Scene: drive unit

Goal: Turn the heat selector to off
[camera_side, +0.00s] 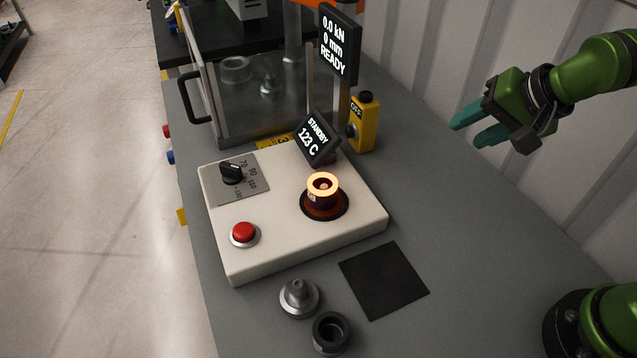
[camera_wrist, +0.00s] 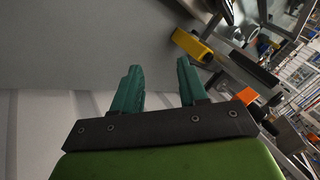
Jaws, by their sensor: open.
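The heat selector (camera_side: 231,173) is a black knob on a grey plate with printed numbers such as 70, 90 and 110, at the back left of a cream control box (camera_side: 275,242). Which mark it points to is too small to tell. The box's display (camera_side: 318,138) reads STANDBY 123 C. My gripper (camera_side: 466,128) is open and empty, raised at the right, well away from the selector. Its teal fingers also show in the wrist view (camera_wrist: 160,85), where the selector is not in view.
A red button (camera_side: 243,233) sits at the box's front left. A clear-guarded press (camera_side: 260,95) with a READY display (camera_side: 339,45) stands behind, beside a yellow switch box (camera_side: 363,124). Two metal parts (camera_side: 299,296) (camera_side: 330,332) and a black mat (camera_side: 383,279) lie in front. The bench's right side is clear.

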